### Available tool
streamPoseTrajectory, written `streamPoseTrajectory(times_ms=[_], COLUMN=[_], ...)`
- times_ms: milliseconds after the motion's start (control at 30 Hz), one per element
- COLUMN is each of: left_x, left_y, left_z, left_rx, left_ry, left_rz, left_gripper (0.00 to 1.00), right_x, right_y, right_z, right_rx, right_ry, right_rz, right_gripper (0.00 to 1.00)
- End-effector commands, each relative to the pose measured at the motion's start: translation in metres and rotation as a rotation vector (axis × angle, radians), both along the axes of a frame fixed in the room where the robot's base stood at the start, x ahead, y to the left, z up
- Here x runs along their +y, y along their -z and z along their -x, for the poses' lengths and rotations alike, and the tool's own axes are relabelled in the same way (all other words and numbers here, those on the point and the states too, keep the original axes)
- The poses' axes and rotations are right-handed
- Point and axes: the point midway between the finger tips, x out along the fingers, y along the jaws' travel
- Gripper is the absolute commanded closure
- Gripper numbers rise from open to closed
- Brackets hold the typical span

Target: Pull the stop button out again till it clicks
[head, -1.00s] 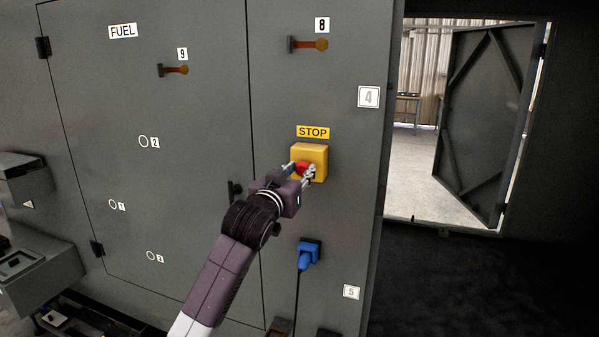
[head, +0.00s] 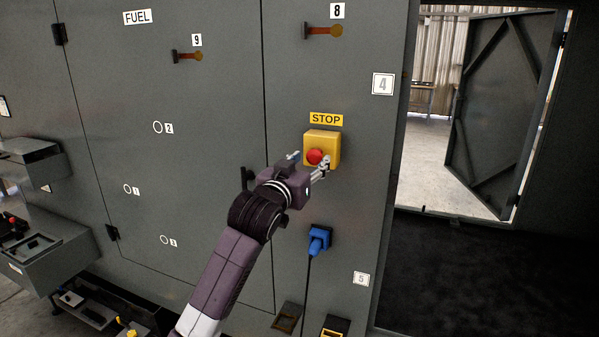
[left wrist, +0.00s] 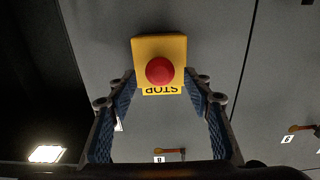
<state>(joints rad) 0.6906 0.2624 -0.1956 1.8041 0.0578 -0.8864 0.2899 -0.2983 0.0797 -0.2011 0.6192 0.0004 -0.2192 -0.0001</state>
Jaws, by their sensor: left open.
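The red stop button (head: 315,157) sits on a yellow box (head: 328,143) on the grey cabinet, under a yellow STOP label (head: 326,119). In the left wrist view the red button (left wrist: 160,71) shows whole and uncovered, in the middle of the yellow box (left wrist: 146,47). My left gripper (head: 308,165) is open and empty in front of the box. Its fingers (left wrist: 160,115) stand wide on either side of the button in the left wrist view, apart from it. Whether the button is in or out I cannot tell. My right gripper is not in view.
A blue plug (head: 318,240) with a hanging cable is below the box. Orange-red handles sit higher up, at 8 (head: 323,30) and 9 (head: 187,57). An open doorway with a dark door (head: 503,115) is at the right.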

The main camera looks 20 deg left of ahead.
Motion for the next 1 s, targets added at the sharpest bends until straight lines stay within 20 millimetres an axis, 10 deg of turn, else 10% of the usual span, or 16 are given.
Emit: streamPoseTrajectory(times_ms=[533, 1000], left_x=[0.003, 0.004], left_y=[0.000, 0.000], left_z=[0.095, 0.111], left_rx=[0.000, 0.001], left_ry=[0.000, 0.000], left_rz=[0.000, 0.000], left_gripper=[0.54, 0.54], right_x=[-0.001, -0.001], right_y=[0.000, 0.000], right_z=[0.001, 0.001], right_rx=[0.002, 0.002], right_ry=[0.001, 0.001], right_rz=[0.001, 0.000], right_gripper=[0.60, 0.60])
